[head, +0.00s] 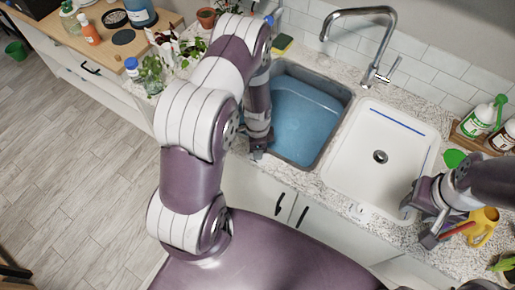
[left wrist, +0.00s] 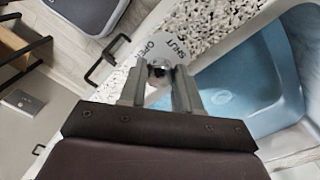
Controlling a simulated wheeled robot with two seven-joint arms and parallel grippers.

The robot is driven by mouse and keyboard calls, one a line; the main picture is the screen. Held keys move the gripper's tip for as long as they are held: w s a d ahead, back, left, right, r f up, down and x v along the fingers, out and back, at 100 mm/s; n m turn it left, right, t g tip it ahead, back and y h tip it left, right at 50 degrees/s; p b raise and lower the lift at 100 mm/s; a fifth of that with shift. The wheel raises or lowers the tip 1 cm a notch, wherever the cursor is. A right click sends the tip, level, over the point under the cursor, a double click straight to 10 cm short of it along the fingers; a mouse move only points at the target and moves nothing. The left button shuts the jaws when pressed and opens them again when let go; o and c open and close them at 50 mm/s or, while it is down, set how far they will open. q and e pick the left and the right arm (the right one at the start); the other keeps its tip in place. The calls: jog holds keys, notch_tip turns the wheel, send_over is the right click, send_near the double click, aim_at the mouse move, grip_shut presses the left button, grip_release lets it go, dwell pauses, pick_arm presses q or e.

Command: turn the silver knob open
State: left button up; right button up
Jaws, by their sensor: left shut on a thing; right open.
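The silver knob (left wrist: 160,68) shows in the left wrist view as a small shiny knob. It is mounted on a round white plate (left wrist: 140,50) lettered OPEN and SHUT, on the speckled counter by the blue-filled basin. My left gripper (left wrist: 157,88) is shut on the knob, one finger on each side. In the head view my left gripper (head: 259,152) is at the counter's front edge, left of the basin, and the knob is hidden there. The knob's pointing direction cannot be told. My right gripper (head: 416,222) is open and empty over the counter at the right.
The left basin (head: 305,115) holds blue water. The right basin (head: 380,150) is white and empty, with a faucet (head: 375,70) behind. A yellow watering can (head: 483,226) stands by my right gripper.

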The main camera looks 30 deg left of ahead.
pick_arm(q)
jog(key=n+b, duration=0.1)
jog(key=n, duration=0.4)
jog(key=shift+w+r, duration=0.1)
jog(key=shift+n, duration=0.4)
dwell(0.3)
jog(key=o, duration=1.1)
jog(key=shift+c, duration=0.2)
notch_tip(320, 180, up, 13)
jog(key=b, duration=0.2)
jog(key=shift+a+f, duration=0.15)
jog(key=shift+f, duration=0.05)
